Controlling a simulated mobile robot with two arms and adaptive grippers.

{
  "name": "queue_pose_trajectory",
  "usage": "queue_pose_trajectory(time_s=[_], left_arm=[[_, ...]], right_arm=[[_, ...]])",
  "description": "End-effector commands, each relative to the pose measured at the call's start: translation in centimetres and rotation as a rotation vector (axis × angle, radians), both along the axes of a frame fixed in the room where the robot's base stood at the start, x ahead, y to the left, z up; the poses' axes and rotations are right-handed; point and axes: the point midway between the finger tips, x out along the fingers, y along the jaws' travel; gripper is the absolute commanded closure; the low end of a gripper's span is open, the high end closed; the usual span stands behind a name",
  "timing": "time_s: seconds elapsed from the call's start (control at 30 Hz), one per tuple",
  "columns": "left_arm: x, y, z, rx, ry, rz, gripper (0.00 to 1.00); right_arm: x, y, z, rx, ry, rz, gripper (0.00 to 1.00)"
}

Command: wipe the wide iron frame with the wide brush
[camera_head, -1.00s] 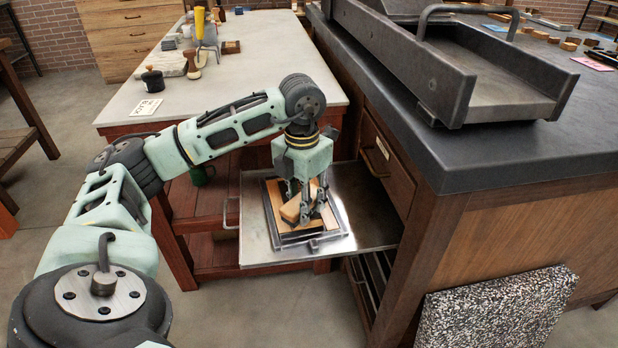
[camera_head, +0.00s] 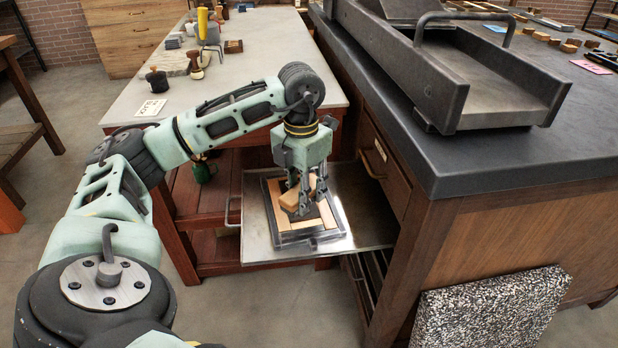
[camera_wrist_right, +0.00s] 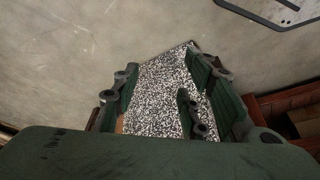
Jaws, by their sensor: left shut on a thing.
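The wide iron frame (camera_head: 318,237) is a dark rectangle lying flat on a metal tray, around a panel with pale wood strips. My left gripper (camera_head: 306,207) is over the middle of the frame, pointing down. It is shut on a wooden block with a dark underside, seemingly the wide brush (camera_head: 294,198). The fingers partly hide the brush, and I cannot tell whether it touches the frame or panel. In the right wrist view, my right gripper (camera_wrist_right: 165,105) has its fingers spread apart, with a speckled surface showing between them.
The metal tray (camera_head: 262,240) sticks out beside the dark-topped cabinet (camera_head: 470,155). A heavy metal press bed (camera_head: 500,95) stands on top. A pale-topped table (camera_head: 130,105) holds several small tools. The floor in front is clear.

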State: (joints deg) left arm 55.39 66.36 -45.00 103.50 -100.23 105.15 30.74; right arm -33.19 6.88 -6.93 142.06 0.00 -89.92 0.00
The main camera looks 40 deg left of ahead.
Motion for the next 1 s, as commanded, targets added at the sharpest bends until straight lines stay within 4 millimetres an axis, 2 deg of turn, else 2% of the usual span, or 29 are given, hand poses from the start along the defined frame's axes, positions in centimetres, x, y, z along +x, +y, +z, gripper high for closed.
queue_pose_trajectory(time_s=[0.03, 0.1, 0.3, 0.87, 1.0], left_arm=[[0.0, 0.1, 0.4, 0.000, -0.001, 0.001, 0.88], [-0.1, 0.4, 1.4, 0.000, -0.001, 0.002, 0.88], [-0.2, 0.8, 2.6, 0.000, 0.000, 0.002, 0.88], [-0.2, 0.9, 2.6, 0.000, -0.001, 0.001, 0.88], [-0.1, 0.4, 2.6, -0.003, -0.001, -0.058, 0.88]], right_arm=[[-0.4, -0.1, 0.2, -0.004, 0.018, -0.002, 0.60], [0.0, -0.1, -0.3, -0.003, 0.021, -0.001, 0.60], [0.6, 0.1, -1.6, -0.003, 0.027, 0.001, 0.60], [0.7, 0.1, -2.0, -0.003, 0.027, 0.001, 0.60], [0.7, 0.1, -2.0, -0.004, 0.026, 0.000, 0.60]])
